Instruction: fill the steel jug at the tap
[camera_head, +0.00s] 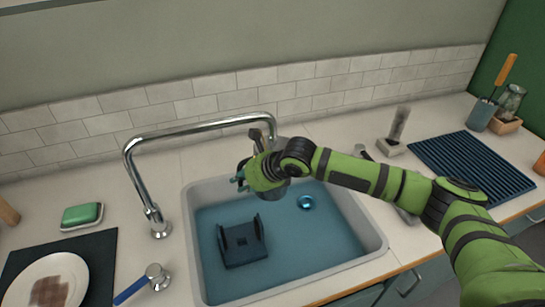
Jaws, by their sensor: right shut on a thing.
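The chrome tap (130,165) stands at the back left of the sink, and its long spout reaches right, over the basin. My right gripper (243,180) is at the back of the basin, below the spout's end, with its arm coming in from the right. It is shut on what seems to be the steel jug (273,194), a grey metal body mostly hidden behind my gripper and wrist. I cannot tell whether water runs or what is inside the jug. My left gripper is not in view.
A blue-handled lever (132,289), a green sponge (81,215) and a plate (45,285) lie left. A ribbed drying mat (472,168) and a utensil cup (480,115) are right.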

